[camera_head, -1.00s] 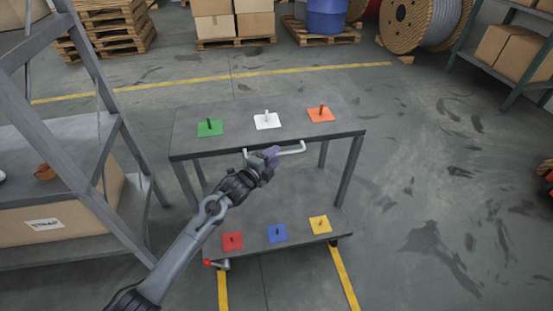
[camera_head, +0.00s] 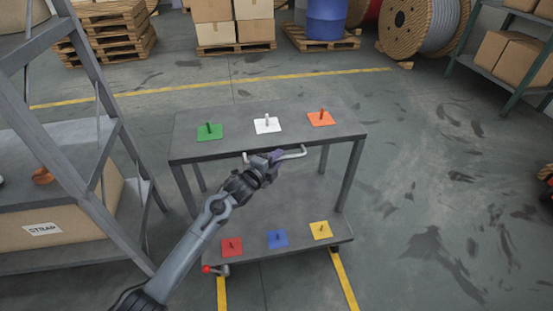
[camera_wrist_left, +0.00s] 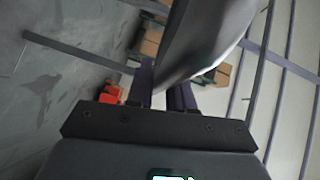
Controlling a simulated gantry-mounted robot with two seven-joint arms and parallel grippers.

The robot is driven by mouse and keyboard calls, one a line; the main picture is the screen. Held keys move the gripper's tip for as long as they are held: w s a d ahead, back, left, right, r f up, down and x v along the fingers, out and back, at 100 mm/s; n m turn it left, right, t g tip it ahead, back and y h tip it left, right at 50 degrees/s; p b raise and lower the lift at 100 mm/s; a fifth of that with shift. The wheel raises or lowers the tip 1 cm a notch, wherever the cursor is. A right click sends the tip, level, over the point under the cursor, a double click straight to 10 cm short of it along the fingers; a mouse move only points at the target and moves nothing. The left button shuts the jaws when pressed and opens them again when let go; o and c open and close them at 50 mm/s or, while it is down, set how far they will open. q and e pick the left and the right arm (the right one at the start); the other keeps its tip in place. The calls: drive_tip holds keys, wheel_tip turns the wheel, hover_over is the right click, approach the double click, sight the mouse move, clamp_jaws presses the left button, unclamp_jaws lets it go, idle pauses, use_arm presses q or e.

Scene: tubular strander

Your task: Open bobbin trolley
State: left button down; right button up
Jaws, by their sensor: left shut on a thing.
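The bobbin trolley (camera_head: 200,150) is a grey two-level cart with coloured squares on both shelves. A pale bar handle (camera_head: 295,153) runs along the front edge of its top shelf. My left gripper (camera_head: 272,158) is at the left-middle part of this handle and is shut on it. In the left wrist view, the dark fingers (camera_wrist_left: 165,92) are below a large, blurred grey surface, and the contact itself is hidden. A lever with a red knob (camera_head: 208,269) sits at the lower front left corner of the trolley. My right gripper is not in view.
A grey metal shelf (camera_head: 98,200) with a cardboard box (camera_head: 75,222) stands close on the left, beside my left arm. Yellow floor lines (camera_head: 345,280) run forward from under the trolley. The floor to the right is clear. Pallets and cable reels stand at the back.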

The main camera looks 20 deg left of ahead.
use_arm(q)
drive_tip(key=shift+s+d+r+p, duration=0.1)
drive_tip(key=shift+p, duration=0.2)
drive_tip(key=s+d+p, duration=0.1)
drive_tip(key=p, duration=0.1)
drive_tip(key=s+d+r+p, duration=0.1)
drive_tip(key=shift+s+p, duration=0.4)
drive_tip(key=s+d+p, duration=0.6)
drive_tip(key=s, duration=0.4)
drive_tip(key=s+d+p, duration=0.6)
drive_tip(key=s+p, duration=0.1)
drive_tip(key=s, duration=0.3)
drive_tip(key=s+d+p, duration=0.7)
drive_tip(key=s, duration=0.3)
drive_tip(key=shift+s+f, duration=0.4)
drive_tip(key=shift+f, duration=0.05)
drive_tip(key=c, duration=1.1)
unclamp_jaws()
drive_tip(key=shift+f, duration=0.1)
